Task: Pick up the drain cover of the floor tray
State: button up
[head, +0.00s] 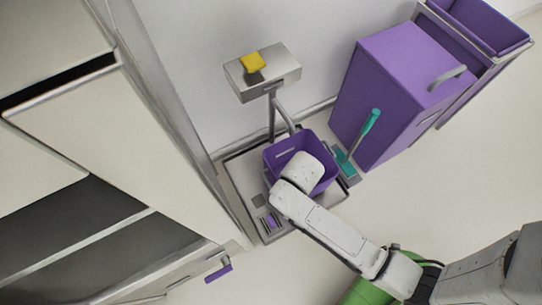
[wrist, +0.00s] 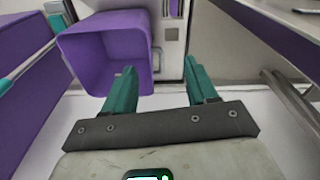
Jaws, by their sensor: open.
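The floor tray (head: 232,180) lies on the floor against the wall, with a purple bin (head: 270,160) standing in it. Near the tray's front left are a small grey square (head: 258,200) and a slotted frame with a purple piece (head: 269,222). I cannot tell for certain which is the drain cover. In the wrist view the grey square (wrist: 171,34) and the frame (wrist: 172,8) lie beyond my fingertips. My gripper (wrist: 160,68) is open and empty, its left teal finger in front of the purple bin (wrist: 105,50). My arm hides its fingers in the head view.
A teal-handled brush (head: 368,127) stands right of the bin. Large purple containers (head: 390,85) stand farther right. A steel basin with a yellow sponge (head: 252,62) is above the tray. A cabinet (head: 150,150) borders the left. The floor in front is clear.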

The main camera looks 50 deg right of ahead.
aim_at(271, 221)
jog(key=shift+m, duration=0.9)
jog(key=w+a+f+b, duration=0.1)
jog(key=f+b, duration=0.5)
jog(key=f, duration=0.6)
jog(key=w+a+f+b, duration=0.1)
jog(key=f+b, duration=0.5)
jog(key=f, duration=0.6)
jog(key=w+a+f+b, duration=0.1)
jog(key=a+f+b, duration=0.2)
jog(key=f, duration=1)
jog(key=shift+w+b, duration=0.2)
jog(key=shift+b, duration=1.65)
jog(key=f+b, duration=0.1)
jog(key=f, duration=0.1)
jog(key=f+b, duration=0.2)
jog(key=d+f+b, duration=0.1)
jog(key=f, duration=0.1)
jog(key=shift+w, duration=0.35)
jog(key=shift+r, duration=0.1)
grip_shut()
